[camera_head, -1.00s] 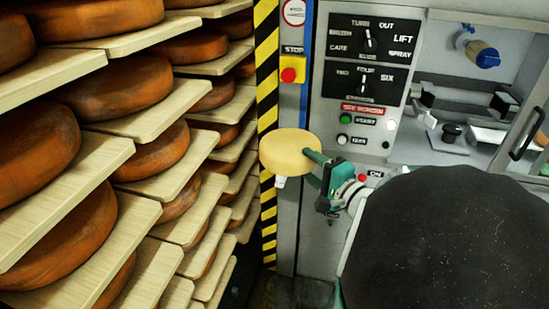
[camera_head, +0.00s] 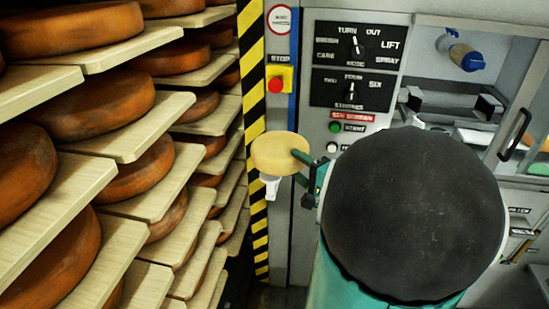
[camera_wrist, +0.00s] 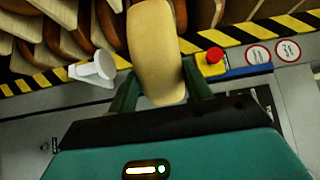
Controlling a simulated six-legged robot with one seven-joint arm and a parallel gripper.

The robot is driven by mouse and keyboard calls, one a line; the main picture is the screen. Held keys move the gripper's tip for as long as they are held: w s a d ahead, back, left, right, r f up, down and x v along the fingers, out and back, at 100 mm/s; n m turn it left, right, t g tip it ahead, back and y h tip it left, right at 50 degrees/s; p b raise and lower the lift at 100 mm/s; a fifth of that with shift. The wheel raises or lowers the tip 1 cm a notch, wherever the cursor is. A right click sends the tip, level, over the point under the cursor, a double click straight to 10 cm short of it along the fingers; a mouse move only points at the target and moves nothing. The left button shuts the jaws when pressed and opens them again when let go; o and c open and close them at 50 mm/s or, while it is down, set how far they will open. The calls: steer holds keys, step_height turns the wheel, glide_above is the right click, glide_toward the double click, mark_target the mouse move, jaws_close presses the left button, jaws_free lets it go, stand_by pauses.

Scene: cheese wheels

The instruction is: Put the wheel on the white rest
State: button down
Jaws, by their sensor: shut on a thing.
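A pale yellow cheese wheel (camera_head: 281,152) is between the fingers of my gripper (camera_head: 303,170), out in front of the grey machine. In the wrist view the wheel (camera_wrist: 156,45) stands edge-on between the two green fingers of my gripper (camera_wrist: 161,90), which is shut on it. The white rest (camera_head: 270,187) shows just below the wheel in the head view, its upper part hidden by the wheel. In the wrist view the white rest (camera_wrist: 95,68) is left of the wheel, with a gap between them.
Shelves (camera_head: 140,125) of orange-brown wheels fill the left. A yellow-black striped post (camera_head: 252,90) divides them from the machine. A red stop button (camera_head: 276,85) sits above the wheel, and a control panel (camera_head: 352,65) is to the right. My dark round arm part hides much of the machine.

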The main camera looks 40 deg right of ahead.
steer(key=w+d+f, duration=0.2)
steer(key=w+f, duration=0.4)
steer(key=f, duration=0.3)
steer(key=shift+w+f, duration=0.25)
steer(key=shift+w, duration=0.05)
steer(key=shift+f, duration=0.1)
steer(key=c, duration=0.6)
jaws_free()
steer(key=shift+f, duration=0.15)
